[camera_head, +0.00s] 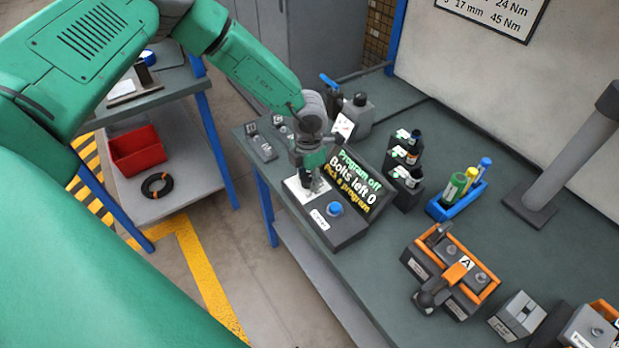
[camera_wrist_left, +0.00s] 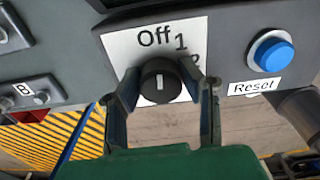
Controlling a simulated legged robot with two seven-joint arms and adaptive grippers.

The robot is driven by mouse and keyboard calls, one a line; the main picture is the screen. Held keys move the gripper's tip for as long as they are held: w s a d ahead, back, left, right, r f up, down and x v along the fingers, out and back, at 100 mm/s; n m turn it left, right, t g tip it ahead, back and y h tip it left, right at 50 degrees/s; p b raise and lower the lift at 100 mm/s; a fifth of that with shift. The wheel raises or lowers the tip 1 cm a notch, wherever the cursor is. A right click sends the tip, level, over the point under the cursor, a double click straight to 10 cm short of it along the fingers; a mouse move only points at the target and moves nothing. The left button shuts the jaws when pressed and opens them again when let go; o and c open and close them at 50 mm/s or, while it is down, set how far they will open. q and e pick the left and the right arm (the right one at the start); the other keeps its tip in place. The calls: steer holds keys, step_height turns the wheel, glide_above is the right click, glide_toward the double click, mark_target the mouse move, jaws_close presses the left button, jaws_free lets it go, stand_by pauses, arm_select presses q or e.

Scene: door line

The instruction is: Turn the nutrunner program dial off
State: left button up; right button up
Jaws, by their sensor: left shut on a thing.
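The program dial (camera_wrist_left: 160,82) is a round black knob on a white plate marked Off, 1 and 2 in the left wrist view. Its white mark stands upright, toward the word Off. My left gripper (camera_wrist_left: 161,88) is shut on the dial, a finger on each side. In the head view my left gripper (camera_head: 312,180) reaches down onto the control box (camera_head: 338,232) and hides the dial. The box's screen (camera_head: 355,182) reads "Program off, Bolts left 0, Pick a program". My right gripper is not in view.
A blue Reset button (camera_head: 334,209) sits beside the dial plate. Dark bottles (camera_head: 410,160), a blue marker tray (camera_head: 450,205) and an orange-edged holder (camera_head: 450,270) stand to the right on the bench. A grey post (camera_head: 575,160) rises farther right. A red bin (camera_head: 136,150) sits on the left shelf.

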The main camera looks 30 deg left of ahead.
mark_target(308, 175)
arm_select(q)
steer(key=shift+w+a+r+n, duration=0.15)
steer(key=shift+w+r+n, duration=0.2)
steer(key=shift+n, duration=0.25)
steer(key=o, duration=1.1)
steer(key=shift+s, duration=0.1)
steer(key=shift+s+f, duration=0.15)
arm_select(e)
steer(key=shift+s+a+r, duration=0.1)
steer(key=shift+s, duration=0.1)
arm_select(q)
step_height(308, 175, up, 12)
steer(key=shift+f, duration=0.1)
